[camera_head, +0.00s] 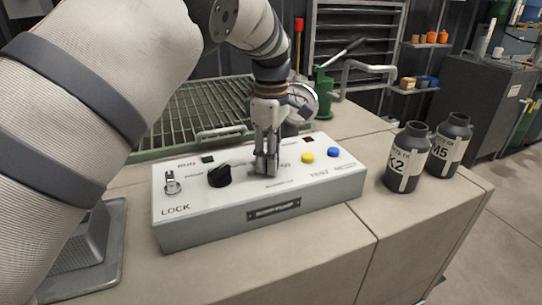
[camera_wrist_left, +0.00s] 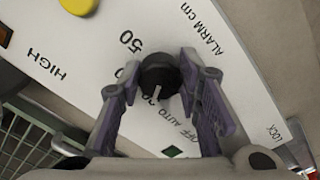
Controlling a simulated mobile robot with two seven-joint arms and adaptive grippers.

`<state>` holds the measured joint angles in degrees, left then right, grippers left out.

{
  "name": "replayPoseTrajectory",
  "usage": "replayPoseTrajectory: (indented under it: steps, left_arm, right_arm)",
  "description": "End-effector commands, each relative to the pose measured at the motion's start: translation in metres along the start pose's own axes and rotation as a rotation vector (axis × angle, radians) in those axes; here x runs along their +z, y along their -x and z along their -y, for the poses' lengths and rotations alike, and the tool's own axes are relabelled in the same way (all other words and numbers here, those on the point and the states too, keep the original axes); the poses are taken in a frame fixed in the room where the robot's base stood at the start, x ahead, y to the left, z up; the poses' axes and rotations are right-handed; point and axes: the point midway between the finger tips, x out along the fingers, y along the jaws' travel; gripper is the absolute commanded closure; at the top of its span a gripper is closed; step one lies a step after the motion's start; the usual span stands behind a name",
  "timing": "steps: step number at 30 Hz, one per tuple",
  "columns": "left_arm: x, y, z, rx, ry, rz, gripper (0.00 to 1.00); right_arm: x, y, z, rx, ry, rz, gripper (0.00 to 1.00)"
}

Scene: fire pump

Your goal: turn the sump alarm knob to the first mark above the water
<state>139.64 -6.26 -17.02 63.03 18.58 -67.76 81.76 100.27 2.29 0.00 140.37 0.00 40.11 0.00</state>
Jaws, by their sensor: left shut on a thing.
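The white control box (camera_head: 255,210) stands on the bench, with LOCK lettering at its left end. My left gripper (camera_head: 266,168) points down onto its panel. In the left wrist view the gripper (camera_wrist_left: 158,88) is shut on a black knob (camera_wrist_left: 158,75), a finger on each side. ALARM cm and 50 are printed around this knob; its white pointer line points down in that view. The fingers hide part of the scale, and the knob is hidden in the head view. A second black knob (camera_head: 219,175) sits left of the gripper. No water level can be made out. My right gripper is not in view.
A yellow button (camera_head: 307,158) and a blue button (camera_head: 333,152) are right of the gripper; a key switch (camera_head: 171,184) is at the left. Dark bottles K2 (camera_head: 407,158) and M5 (camera_head: 449,146) stand right of the box. A green grating (camera_head: 195,110) lies behind.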

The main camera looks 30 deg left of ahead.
Motion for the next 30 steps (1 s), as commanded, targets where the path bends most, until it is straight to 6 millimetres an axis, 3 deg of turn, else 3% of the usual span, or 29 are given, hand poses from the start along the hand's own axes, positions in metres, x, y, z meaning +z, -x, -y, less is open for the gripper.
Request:
replayPoseTrajectory:
  steps: [17, 18, 20, 30]
  left_arm:
    - [-0.0002, -0.0004, 0.0001, -0.001, 0.026, -0.001, 0.96]
    - [-0.0002, -0.0004, 0.0001, -0.001, 0.026, 0.0, 0.59]
    - [-0.0002, -0.0004, 0.0001, -0.001, 0.025, 0.0, 0.48]
    - [-0.0001, 0.0054, -0.0003, 0.0, 0.025, 0.0, 0.48]
  right_arm:
    - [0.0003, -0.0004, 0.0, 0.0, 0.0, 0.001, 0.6]
    - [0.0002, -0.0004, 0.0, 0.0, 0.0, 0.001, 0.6]
    - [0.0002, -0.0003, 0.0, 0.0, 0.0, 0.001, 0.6]
    - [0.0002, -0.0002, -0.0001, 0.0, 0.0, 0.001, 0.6]
